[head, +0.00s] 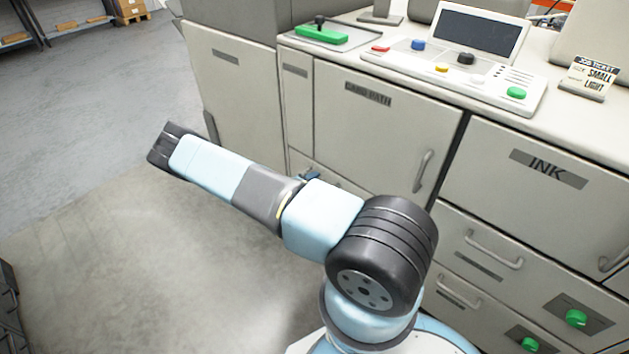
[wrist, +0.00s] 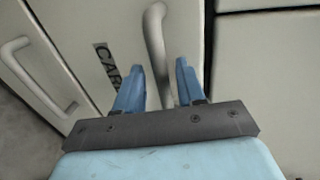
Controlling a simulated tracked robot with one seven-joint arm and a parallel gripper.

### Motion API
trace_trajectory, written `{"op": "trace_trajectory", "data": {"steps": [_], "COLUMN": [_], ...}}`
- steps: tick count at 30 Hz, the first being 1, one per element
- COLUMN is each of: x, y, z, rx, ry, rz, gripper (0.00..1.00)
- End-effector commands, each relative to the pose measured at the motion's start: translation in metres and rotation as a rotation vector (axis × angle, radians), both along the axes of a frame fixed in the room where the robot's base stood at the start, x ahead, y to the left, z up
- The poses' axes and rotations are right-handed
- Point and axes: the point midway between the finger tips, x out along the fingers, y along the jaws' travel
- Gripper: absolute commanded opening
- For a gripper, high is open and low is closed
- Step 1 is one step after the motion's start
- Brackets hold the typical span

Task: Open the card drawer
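The card drawer front (wrist: 85,20) fills the middle of the wrist view, turned sideways, with a dark label reading "CAR" and the rest hidden by a finger. Its pale bar handle (wrist: 156,40) runs down between the two blue fingers of my gripper (wrist: 159,72). The fingers are apart, with a gap on each side of the handle; I cannot tell whether they reach past the bar. The drawer looks closed. In the head view my arm hides most of the drawer, and only a bit of dark blue finger (head: 309,176) shows.
A second handle (wrist: 30,75) is on the neighbouring front. The CARD PATH door (head: 360,130) with its upright handle is above. The floor (head: 130,240) at left is clear.

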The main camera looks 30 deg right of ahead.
Motion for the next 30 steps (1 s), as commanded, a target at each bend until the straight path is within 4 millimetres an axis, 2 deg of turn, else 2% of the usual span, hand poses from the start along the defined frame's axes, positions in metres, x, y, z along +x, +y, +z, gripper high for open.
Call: {"op": "trace_trajectory", "data": {"steps": [4, 14, 26, 30], "x": [0.0026, 0.0035, 0.0032, 0.0030], "y": [-0.0085, -0.0102, -0.0098, -0.0096], "z": [-0.0019, -0.0019, -0.0025, -0.0029], "rx": [0.000, 0.000, 0.001, 0.002], "ry": [0.001, 0.000, 0.000, 0.002], "rz": [0.000, 0.000, 0.000, 0.000], "gripper": [0.39, 0.38, 0.00, 0.00]}}
